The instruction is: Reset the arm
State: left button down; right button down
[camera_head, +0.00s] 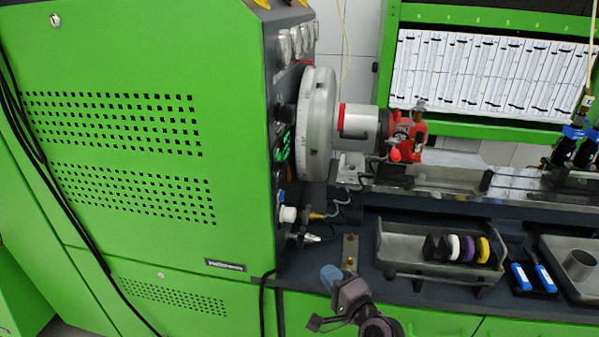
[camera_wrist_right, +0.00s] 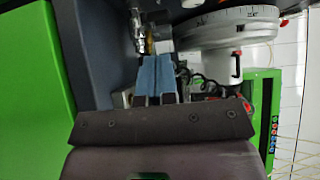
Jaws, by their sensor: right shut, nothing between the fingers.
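My right gripper (camera_head: 330,277) shows at the bottom middle of the head view, in front of the bench edge. Its blue fingertips are shut together with nothing between them. In the right wrist view the two blue fingers (camera_wrist_right: 157,76) lie side by side, pointing at the machine's fittings. I see no contact between them and the machine. My left gripper is in neither view.
The green test bench cabinet (camera_head: 120,190) fills the left. A grey graduated disc (camera_head: 318,125) and red-grey coupling (camera_head: 385,130) stick out from it. A metal tray (camera_head: 420,268) holds several coloured rings. Blue-handled items (camera_head: 533,277) lie right of it.

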jog(key=s+d+f+n+g+h, duration=0.1)
jog(key=s+d+f+n+h, duration=0.1)
jog(key=s+d+f+n, duration=0.2)
jog(key=s+d+f+n+g+h, duration=0.2)
jog(key=s+d+f+n, duration=0.3)
jog(key=s, duration=0.6)
jog(key=s+d+f+n+g+h, duration=0.1)
jog(key=s+d+f+n+h, duration=0.3)
jog(key=s+d, duration=0.3)
jog(key=shift+s+d+f+n+g, duration=0.15)
jog(key=shift+s+f+n+g, duration=0.2)
jog(key=shift+s, duration=0.25)
jog(key=shift+r, duration=0.15)
